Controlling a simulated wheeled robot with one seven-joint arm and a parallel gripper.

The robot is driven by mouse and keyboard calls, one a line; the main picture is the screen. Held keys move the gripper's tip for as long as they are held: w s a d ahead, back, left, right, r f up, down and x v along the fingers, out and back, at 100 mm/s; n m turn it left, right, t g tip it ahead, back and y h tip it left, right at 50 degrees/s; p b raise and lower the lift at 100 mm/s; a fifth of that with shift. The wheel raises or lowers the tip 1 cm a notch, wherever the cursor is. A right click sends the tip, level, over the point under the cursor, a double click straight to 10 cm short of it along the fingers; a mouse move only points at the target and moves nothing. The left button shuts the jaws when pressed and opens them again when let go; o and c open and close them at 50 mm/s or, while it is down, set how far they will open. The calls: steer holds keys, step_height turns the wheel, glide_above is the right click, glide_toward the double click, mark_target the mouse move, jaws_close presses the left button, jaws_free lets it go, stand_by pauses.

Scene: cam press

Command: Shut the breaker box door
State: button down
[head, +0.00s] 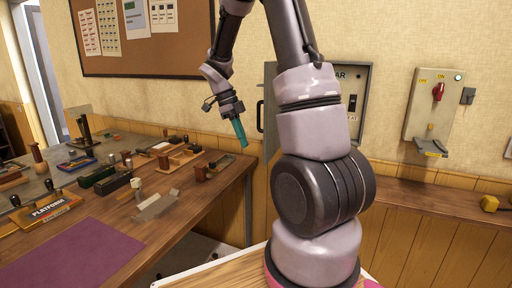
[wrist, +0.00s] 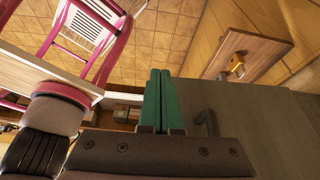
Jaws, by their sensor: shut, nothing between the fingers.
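The breaker box (head: 354,100) is a grey box on the wall, with a dark switch on its face, partly hidden behind my arm. Its grey door (head: 270,88) stands open on the left side, with a dark handle (head: 259,115) at its left edge. In the wrist view the door's grey panel (wrist: 265,120) fills the lower right, with its handle (wrist: 210,124) close to the right of the fingers. My gripper (head: 241,134) has teal fingers, shut and empty, pointing down a little left of the door. The fingers (wrist: 158,98) also show in the wrist view. Contact with the door cannot be told.
A long wooden workbench (head: 205,205) with stamps and small blocks stands at the left. A grey control box (head: 432,105) with a red switch hangs on the wall at the right, above a wooden ledge (head: 430,197). A cork board (head: 150,50) hangs behind my arm.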

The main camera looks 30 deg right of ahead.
steer(key=s+d, duration=0.1)
steer(key=s+d+f, duration=0.2)
steer(key=shift+s+d, duration=0.1)
steer(key=shift+s, duration=0.2)
steer(key=shift+s, duration=0.1)
